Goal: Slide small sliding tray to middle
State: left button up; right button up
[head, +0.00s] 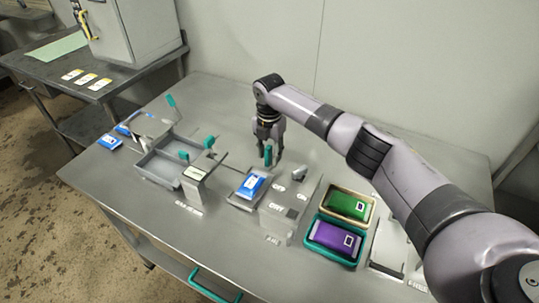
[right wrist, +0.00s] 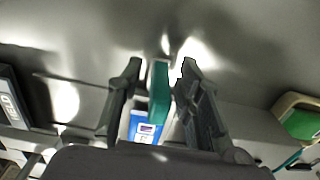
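The small sliding tray (head: 234,199) carries a blue packet (head: 251,186) near the table's middle. A teal upright handle (head: 267,156) stands at its far side; the join to the tray is hard to make out. My right gripper (head: 271,153) points down over this handle. In the right wrist view, the teal handle (right wrist: 159,92) stands between the two open fingers (right wrist: 161,70). Gaps show on both sides, the narrower on the right. The blue packet (right wrist: 140,127) shows behind the handle, partly hidden by the gripper. My left gripper is not in view.
Left of the tray stand an upright metal block (head: 194,186) and a larger grey tray (head: 152,168) with teal handles. Right are a metal box (head: 278,218) and bins with green (head: 347,205) and purple (head: 334,237) packets. Bare table lies behind the gripper.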

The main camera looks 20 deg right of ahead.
notch_tip(320, 180, up, 11)
jog(key=shift+d, duration=0.1)
jog(key=shift+r, duration=0.1)
dwell(0.5)
